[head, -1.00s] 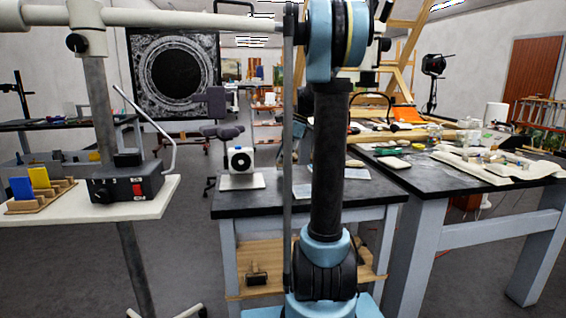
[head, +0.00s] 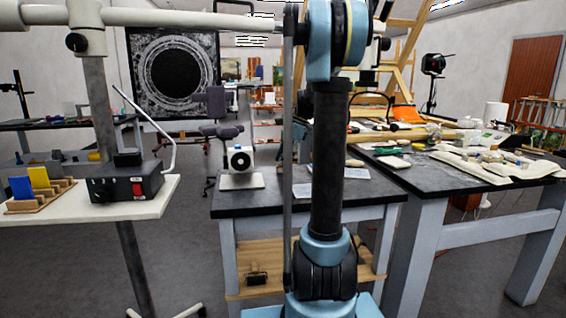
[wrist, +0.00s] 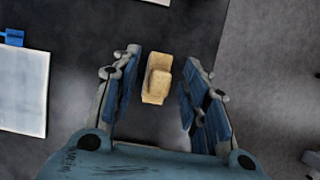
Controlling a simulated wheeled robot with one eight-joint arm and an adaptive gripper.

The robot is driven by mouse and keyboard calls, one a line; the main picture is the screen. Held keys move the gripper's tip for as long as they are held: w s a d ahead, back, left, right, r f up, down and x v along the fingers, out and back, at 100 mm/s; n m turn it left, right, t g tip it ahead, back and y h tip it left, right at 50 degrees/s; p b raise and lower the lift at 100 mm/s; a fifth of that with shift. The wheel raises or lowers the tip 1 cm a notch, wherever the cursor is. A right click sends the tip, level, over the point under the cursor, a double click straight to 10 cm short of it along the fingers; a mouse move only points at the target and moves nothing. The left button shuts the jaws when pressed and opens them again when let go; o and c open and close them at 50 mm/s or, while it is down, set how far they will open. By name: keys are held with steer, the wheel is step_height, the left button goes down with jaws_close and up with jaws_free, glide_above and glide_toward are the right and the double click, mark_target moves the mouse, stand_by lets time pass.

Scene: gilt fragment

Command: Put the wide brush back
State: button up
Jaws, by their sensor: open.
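In the wrist view my gripper (wrist: 158,108) is open, its two blue-padded fingers spread apart. A small tan, block-like object (wrist: 157,80) shows between the fingers over a dark surface, with a gap on each side. It may be the wide brush, but I cannot make out bristles or a handle. In the head view my own arm fills the middle, and my gripper cannot be made out there.
A dark-topped bench (head: 270,200) carries a white device (head: 240,165) and pale sheets (head: 355,173). A cluttered worktable (head: 400,172) stands at right. A pale stand (head: 150,205) with a control box (head: 125,186) is at left. A white sheet (wrist: 22,92) lies left of my gripper.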

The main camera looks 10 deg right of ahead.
steer(key=v, duration=1.1)
steer(key=shift+d+r, duration=0.15)
steer(key=shift+r, duration=0.2)
